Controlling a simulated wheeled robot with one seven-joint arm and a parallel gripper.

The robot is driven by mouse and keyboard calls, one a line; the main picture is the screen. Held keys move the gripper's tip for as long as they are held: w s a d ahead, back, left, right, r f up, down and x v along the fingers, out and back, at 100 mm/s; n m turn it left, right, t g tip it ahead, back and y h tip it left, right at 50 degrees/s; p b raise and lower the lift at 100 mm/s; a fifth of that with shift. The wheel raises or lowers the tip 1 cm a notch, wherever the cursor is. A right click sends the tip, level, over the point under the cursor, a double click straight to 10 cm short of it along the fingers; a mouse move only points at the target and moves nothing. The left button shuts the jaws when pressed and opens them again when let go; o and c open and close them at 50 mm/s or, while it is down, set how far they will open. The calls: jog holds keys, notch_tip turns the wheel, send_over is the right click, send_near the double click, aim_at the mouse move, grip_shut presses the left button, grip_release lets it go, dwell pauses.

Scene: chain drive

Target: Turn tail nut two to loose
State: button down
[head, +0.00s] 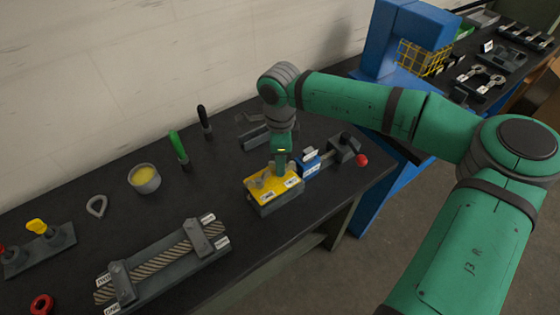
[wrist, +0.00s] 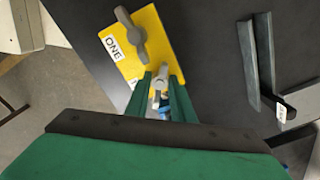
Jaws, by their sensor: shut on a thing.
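A yellow-topped block (head: 262,189) with white labels sits on the dark bench. It also shows in the wrist view (wrist: 170,43), where one label reads ONE. Beside that label is a grey wing nut (wrist: 130,38). My gripper (head: 280,170) points down over the yellow block. In the wrist view its green fingers (wrist: 161,80) are shut on a second, lighter grey wing nut (wrist: 158,88). That nut's own label is hidden or unreadable. Its thread and base are mostly hidden by the fingers.
A blue block (head: 308,163) and a grey vise (head: 345,147) with a red knob stand right of the yellow block. A rope fixture (head: 165,262) lies front left, and a grease tub (head: 145,180) behind it. A blue frame (head: 385,40) rises at the back right.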

jog(key=n, duration=0.5)
jog(key=shift+s+f+n, duration=0.15)
jog(key=shift+s+n, duration=0.05)
jog(key=shift+n, duration=0.1)
jog(key=shift+d+n, duration=0.1)
jog(key=shift+n, duration=1.9)
jog(key=c, duration=1.9)
grip_release()
jog(key=shift+o, duration=0.2)
notch_tip(320, 180, up, 11)
